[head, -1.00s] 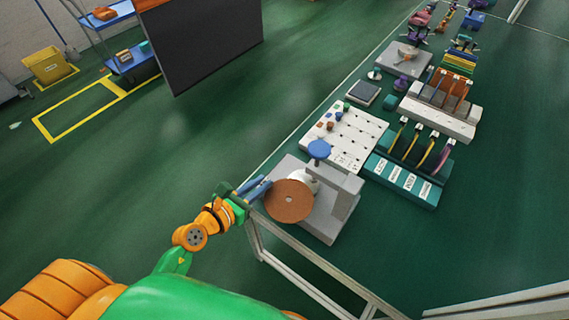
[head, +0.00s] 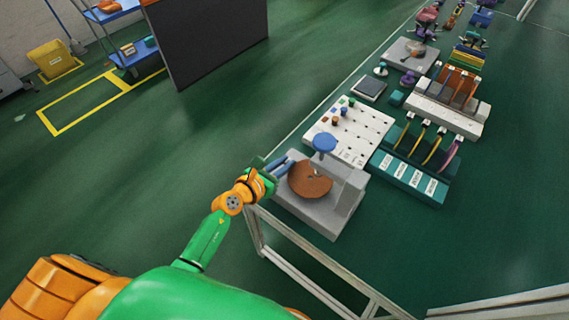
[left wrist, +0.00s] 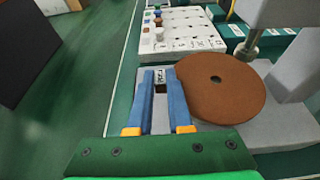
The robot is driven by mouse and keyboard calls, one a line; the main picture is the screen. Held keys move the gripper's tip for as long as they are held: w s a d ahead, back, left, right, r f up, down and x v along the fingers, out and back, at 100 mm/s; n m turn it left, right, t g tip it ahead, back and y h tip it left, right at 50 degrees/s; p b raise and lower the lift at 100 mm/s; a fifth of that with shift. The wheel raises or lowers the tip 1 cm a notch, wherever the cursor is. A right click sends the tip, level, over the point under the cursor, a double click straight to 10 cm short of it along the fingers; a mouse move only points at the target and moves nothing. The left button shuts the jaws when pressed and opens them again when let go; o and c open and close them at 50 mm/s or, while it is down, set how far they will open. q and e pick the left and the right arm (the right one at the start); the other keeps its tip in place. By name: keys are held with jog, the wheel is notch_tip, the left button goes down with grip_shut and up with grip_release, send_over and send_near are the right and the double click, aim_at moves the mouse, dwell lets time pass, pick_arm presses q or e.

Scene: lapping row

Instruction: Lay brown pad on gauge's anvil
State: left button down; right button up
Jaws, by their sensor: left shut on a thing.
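The brown pad (head: 310,180) is a round disc with a small centre hole. It lies roughly flat over the grey gauge (head: 335,222) and also shows in the left wrist view (left wrist: 222,92). My left gripper (head: 284,166) is shut on the pad's left edge; its blue fingers (left wrist: 162,75) show in the left wrist view. The gauge has a blue knob (head: 324,142) and a metal spindle (left wrist: 250,46) just behind the pad. The anvil is hidden, and I cannot tell whether the pad touches it. My right gripper is not in view.
Behind the gauge is a white board (head: 350,132) with small coloured pegs. A teal rack (head: 415,178) with labels and upright discs stands to its right. A pale frame rail (head: 310,262) runs along the near side.

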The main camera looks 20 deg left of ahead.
pick_arm(q)
jog(key=c, duration=0.8)
grip_release()
jog(key=shift+c, duration=0.2)
jog(key=shift+s+r+p, duration=0.15)
jog(key=shift+r+p, duration=0.05)
jog(key=shift+p, duration=0.1)
jog(key=p+v, duration=0.1)
jog(key=v, duration=1.1)
jog(key=s+a+f+n+g+y, duration=0.1)
jog(key=s+f+n+g+y, duration=0.15)
jog(key=f+n, duration=0.8)
jog(key=s+a+f+n+g+y, duration=0.15)
jog(key=s+f+n, duration=0.25)
jog(key=f+n, duration=0.65)
jog(key=s+f+n+g, duration=0.4)
jog(key=s+n, duration=0.4)
jog(key=s, duration=0.3)
jog(key=s+d+f+n+g, duration=0.1)
jog(key=s+f+n+g, duration=0.3)
jog(key=s+f+n, duration=0.2)
jog(key=s+n, duration=0.2)
jog(key=s, duration=0.2)
jog(key=shift+s+f+n+y, duration=0.3)
jog(key=shift+s+f+y, duration=0.1)
